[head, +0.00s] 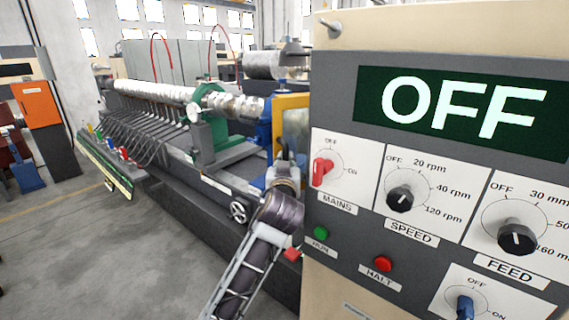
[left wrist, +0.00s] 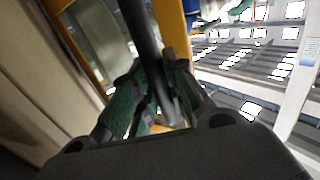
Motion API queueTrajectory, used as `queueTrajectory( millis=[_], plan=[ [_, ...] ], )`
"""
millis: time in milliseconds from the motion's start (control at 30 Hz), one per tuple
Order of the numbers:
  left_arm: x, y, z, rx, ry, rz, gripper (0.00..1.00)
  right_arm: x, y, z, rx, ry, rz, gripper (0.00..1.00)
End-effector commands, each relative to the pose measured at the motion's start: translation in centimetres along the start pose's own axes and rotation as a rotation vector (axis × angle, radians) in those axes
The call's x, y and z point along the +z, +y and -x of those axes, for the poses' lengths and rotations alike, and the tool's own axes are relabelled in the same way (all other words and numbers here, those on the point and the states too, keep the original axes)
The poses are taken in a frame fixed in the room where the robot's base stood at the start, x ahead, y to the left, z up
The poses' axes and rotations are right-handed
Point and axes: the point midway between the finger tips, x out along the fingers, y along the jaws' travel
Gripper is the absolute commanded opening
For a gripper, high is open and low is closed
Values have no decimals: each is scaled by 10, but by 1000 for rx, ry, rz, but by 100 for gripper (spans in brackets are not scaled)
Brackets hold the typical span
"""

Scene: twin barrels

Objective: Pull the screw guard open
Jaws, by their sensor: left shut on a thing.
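The screw guard (head: 291,103) shows in the head view as a yellow-framed panel with a clear window, partly hidden behind the control panel. In the left wrist view its yellow frame (left wrist: 172,28) runs down from the top, with a dark bar-like handle (left wrist: 146,38) beside it. My left gripper (head: 287,168) is at the lower part of the guard in the head view, its fingertips hard to make out. In the left wrist view the green-padded fingers of the left gripper (left wrist: 152,92) are closed around the dark handle. My right gripper is not in view.
The control panel (head: 343,92) fills the right side, close to my left arm, and its display reads OFF. The long machine bed (head: 190,190) with a handwheel (head: 238,212) lies left of my arm. The floor (head: 60,240) at the left is clear.

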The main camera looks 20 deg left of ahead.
Motion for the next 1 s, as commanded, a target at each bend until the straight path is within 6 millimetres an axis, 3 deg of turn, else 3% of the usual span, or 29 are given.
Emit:
queueTrajectory(
  millis=[167,200,367,767,1000],
  plan=[
    [1,0,0,1,-2,0,0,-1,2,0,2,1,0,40],
    [1,0,0,1,-2,0,19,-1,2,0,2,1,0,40],
    [1,0,0,1,-1,0,37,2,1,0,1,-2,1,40],
    [0,0,2,1,0,0,37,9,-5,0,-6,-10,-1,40],
    [1,1,16,3,-1,1,37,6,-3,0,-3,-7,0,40]
  ],
)
